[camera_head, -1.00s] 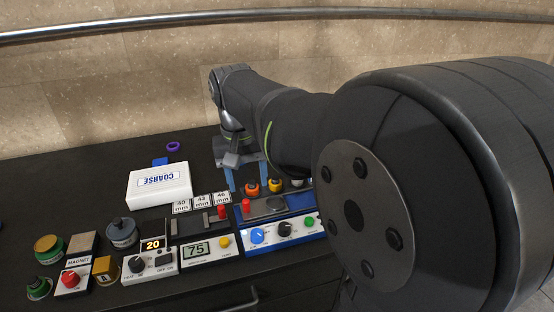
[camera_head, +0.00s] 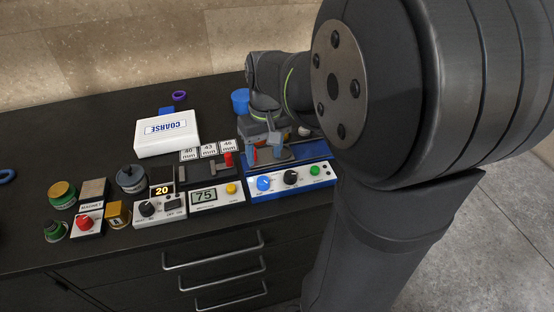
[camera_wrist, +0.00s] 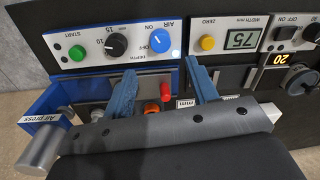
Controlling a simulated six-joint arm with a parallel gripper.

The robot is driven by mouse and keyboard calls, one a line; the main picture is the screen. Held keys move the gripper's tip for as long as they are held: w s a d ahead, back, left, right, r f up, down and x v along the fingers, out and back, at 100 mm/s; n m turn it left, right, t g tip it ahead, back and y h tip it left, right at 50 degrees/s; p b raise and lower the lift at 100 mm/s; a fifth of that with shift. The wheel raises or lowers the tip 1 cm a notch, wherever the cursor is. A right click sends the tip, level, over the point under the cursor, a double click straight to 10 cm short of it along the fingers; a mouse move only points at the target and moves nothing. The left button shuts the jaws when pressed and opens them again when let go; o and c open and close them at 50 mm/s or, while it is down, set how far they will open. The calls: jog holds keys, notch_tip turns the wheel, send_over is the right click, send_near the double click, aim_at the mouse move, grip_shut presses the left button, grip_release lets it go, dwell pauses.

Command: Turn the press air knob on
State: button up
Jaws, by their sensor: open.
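The air knob (camera_head: 264,183) is a round blue knob at the left end of the press's blue-and-white front panel (camera_head: 295,181). In the wrist view the knob (camera_wrist: 160,40) sits beside the upside-down AIR, ON and OFF lettering. Its exact setting is too small to tell. My gripper (camera_head: 265,153) hangs over the press just behind this panel. In the wrist view its two blue fingers are spread apart, with the gripper (camera_wrist: 161,69) empty between the tips. The knob lies just beyond the gap and is not between the fingers.
The black depth knob (camera_wrist: 115,45) and green start button (camera_wrist: 77,53) share the panel. A red knob (camera_wrist: 165,92) stands near the fingers. The width gauge (camera_head: 204,195) adjoins on the left. A white COARSE box (camera_head: 167,132) lies further back.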

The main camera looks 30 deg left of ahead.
aim_at(263, 179)
jog(key=f, duration=0.9)
jog(key=shift+s+a, duration=0.15)
jog(key=shift+s, duration=0.1)
